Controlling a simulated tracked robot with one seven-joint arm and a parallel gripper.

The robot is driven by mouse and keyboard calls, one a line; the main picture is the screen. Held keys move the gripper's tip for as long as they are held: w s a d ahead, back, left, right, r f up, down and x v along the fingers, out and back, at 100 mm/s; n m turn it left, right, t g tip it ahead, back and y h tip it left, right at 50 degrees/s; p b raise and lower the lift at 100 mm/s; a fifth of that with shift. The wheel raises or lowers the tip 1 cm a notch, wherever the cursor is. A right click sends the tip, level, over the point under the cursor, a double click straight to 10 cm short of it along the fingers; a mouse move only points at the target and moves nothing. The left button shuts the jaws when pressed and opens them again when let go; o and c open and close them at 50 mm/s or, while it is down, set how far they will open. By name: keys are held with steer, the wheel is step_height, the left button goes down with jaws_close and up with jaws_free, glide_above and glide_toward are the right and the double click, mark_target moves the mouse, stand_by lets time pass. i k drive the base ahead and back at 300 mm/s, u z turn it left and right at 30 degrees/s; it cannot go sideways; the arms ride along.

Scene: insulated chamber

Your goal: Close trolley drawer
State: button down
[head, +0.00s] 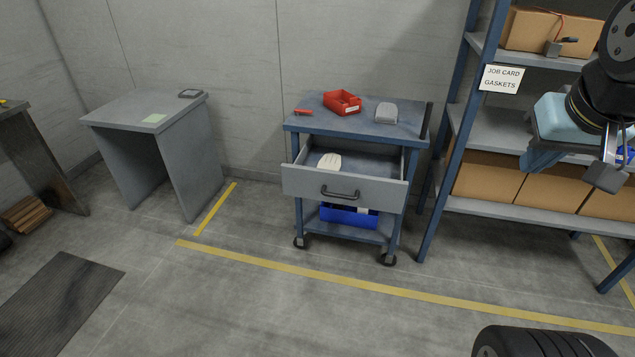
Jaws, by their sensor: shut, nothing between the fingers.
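The blue trolley (302,117) stands on castors in the middle of the view, against the back wall. Its grey drawer (305,183) is pulled out toward me, with a dark bar handle (340,194) on its front. A pale, flat, glove-like item (329,161) lies inside the drawer. My gripper (606,180) hangs at the right edge, in front of the shelving and well apart from the trolley. Its fingers are shut and empty.
A red bin (342,102) and a grey item (386,113) sit on the trolley top. A blue bin (345,215) is on its lower shelf. Blue shelving (482,136) stands close on the right, a grey desk (130,110) on the left.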

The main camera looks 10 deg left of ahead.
mark_target(349, 165)
steer(key=z, duration=0.1)
steer(key=i, duration=1)
steer(key=u, duration=0.05)
